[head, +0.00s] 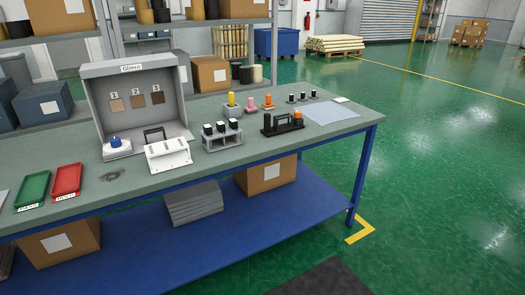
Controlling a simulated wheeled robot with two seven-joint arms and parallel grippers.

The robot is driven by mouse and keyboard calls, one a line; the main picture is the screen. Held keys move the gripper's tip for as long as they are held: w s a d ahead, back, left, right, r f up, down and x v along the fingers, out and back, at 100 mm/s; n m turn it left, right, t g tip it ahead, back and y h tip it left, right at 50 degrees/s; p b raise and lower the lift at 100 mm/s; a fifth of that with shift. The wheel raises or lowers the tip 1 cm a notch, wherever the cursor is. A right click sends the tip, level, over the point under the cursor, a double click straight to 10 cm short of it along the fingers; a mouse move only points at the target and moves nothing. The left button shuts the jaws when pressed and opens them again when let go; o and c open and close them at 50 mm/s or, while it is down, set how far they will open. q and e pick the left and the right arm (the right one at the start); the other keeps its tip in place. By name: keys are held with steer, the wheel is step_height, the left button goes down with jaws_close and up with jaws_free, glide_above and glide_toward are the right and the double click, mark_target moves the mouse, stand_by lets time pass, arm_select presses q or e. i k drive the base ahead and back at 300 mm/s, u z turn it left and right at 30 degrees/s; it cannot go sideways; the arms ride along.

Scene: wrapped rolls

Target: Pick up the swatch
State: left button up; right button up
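A grey open-fronted booth (88,95) with a lettered sign stands on the workbench (240,150). Three small square swatches are on its back wall below labels 1, 2 and 3. The left swatch (116,105) is tan, the middle swatch (138,101) is brown and the right swatch (158,98) is a similar brown. A flat pale blue-grey sheet (331,111) lies near the bench's right end; I cannot tell whether it is a swatch. Neither of my grippers is in view.
A white device (168,157) and a blue-knobbed white unit (117,148) stand before the booth. Green (33,189) and red (67,181) trays lie left. A grey rack (222,141) and black stand (283,127) are right. Green floor is open beyond the bench.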

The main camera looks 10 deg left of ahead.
mark_target(208, 129)
steer(key=u, duration=1.2)
steer(key=i, duration=1.05)
steer(key=u, duration=0.1)
